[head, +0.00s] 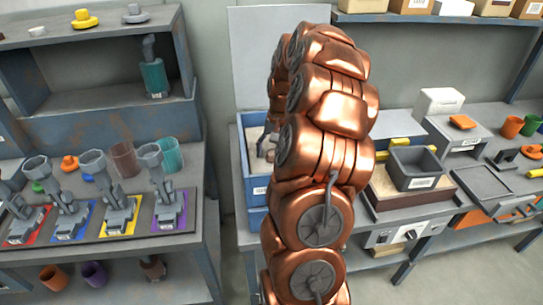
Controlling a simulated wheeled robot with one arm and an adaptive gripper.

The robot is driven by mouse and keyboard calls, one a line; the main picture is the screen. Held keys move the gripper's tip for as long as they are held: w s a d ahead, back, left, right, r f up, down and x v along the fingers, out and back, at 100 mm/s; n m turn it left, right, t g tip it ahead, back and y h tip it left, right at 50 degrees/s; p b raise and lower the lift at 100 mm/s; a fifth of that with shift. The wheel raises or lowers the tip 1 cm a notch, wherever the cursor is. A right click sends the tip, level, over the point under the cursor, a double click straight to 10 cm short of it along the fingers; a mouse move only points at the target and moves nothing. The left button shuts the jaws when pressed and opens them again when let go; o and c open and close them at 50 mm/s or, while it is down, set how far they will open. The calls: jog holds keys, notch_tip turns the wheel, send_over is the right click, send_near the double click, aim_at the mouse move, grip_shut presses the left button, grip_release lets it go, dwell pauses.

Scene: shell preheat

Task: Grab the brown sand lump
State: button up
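I cannot make out a brown sand lump for certain. A blue bin (258,190) stands at the left end of the right bench, with pale sandy-looking material (253,137) inside. My copper arm rises across the middle of the view and covers the bin's right part. A small grey part that looks like my gripper (267,145) shows at the arm's left side, over the bin. Its fingers are too small and hidden to tell if they are open or shut, or if they hold anything.
On the right bench are a dark grey tray (416,168) on a heater-like unit, a white box (440,101) and orange and green cups (512,127). A floor gap separates the benches.

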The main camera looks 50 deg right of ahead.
jog(key=c, duration=1.2)
jog(key=shift+o, duration=0.2)
